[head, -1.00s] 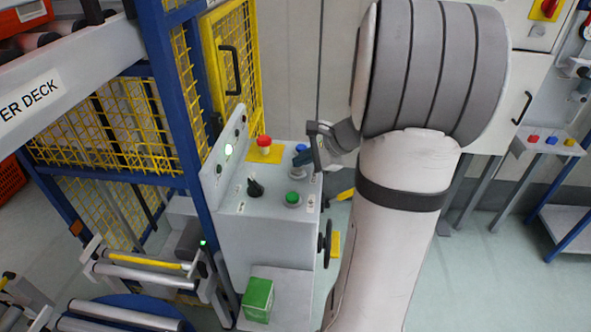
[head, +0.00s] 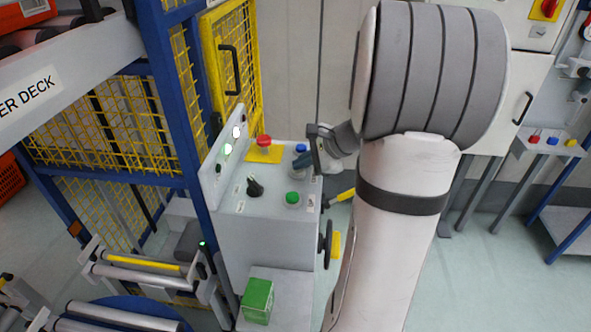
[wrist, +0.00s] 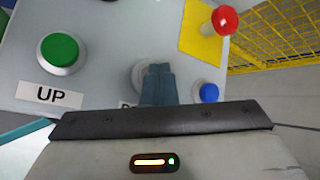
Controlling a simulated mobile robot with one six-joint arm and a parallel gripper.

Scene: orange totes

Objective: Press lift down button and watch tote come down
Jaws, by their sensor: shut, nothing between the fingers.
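My gripper (head: 304,161) is shut and empty, pointing down at the far right side of the grey control box (head: 262,235). In the wrist view, my fingers (wrist: 158,72) overlap a round pale button collar (wrist: 138,78). They hide the button's middle and most of its label, which starts with what looks like a D. I cannot tell how far the button is pressed. A green button (wrist: 60,49), labelled UP, is to the left. No tote shows on the lift; an orange tote (head: 33,13) is partly in view on the upper deck.
A red mushroom button (head: 264,141) on a yellow plate, a blue button (head: 300,149) and a black selector (head: 254,187) share the box top. A yellow mesh cage (head: 105,125) and rollers (head: 140,275) are left. A green carton (head: 257,300) sits low in front.

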